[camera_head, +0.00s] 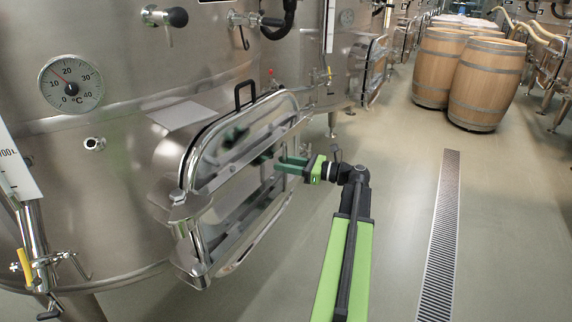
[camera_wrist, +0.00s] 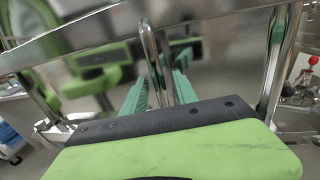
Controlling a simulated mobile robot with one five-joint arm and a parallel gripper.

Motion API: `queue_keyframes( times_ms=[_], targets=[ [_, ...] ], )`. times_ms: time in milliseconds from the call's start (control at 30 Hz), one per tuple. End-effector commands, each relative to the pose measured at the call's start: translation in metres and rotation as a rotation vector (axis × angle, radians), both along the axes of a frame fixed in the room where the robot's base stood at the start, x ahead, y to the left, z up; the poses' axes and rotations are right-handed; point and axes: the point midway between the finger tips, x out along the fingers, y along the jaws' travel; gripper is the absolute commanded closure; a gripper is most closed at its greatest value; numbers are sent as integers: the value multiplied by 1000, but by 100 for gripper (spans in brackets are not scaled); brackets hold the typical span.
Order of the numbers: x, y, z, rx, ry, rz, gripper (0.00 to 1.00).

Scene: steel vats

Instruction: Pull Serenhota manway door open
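The manway door (camera_head: 232,200) is a shiny steel panel on the front of the large vat (camera_head: 120,205), with hinge brackets at its left end. I cannot tell whether it stands slightly ajar. My gripper (camera_head: 282,165) is at the right part of the door, reaching in from the right. In the wrist view, a steel loop handle (camera_wrist: 153,52) stands between the two green fingers of my gripper (camera_wrist: 160,78). The fingers are spread, one on each side of the loop, with no clear contact. The door face behind mirrors my green gripper.
A round thermometer (camera_head: 71,83) and several valves sit on the vat. A black handle (camera_head: 244,93) stands above the door. Wooden barrels (camera_head: 486,83) stand at the back right. The floor around the drain grate (camera_head: 441,235) is clear.

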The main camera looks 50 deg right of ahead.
Motion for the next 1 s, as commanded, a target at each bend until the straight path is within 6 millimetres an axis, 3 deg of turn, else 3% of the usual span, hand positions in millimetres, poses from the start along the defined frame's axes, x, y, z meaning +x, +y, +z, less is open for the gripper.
queue_keyframes(
  times_ms=[33, 233, 1000],
  targets=[
    [0, 0, 0, 0, 0, 0, 73],
    [0, 0, 0, 0, 0, 0, 100],
    [-1, -1, 0, 0, 0, -1, 100]
  ],
)
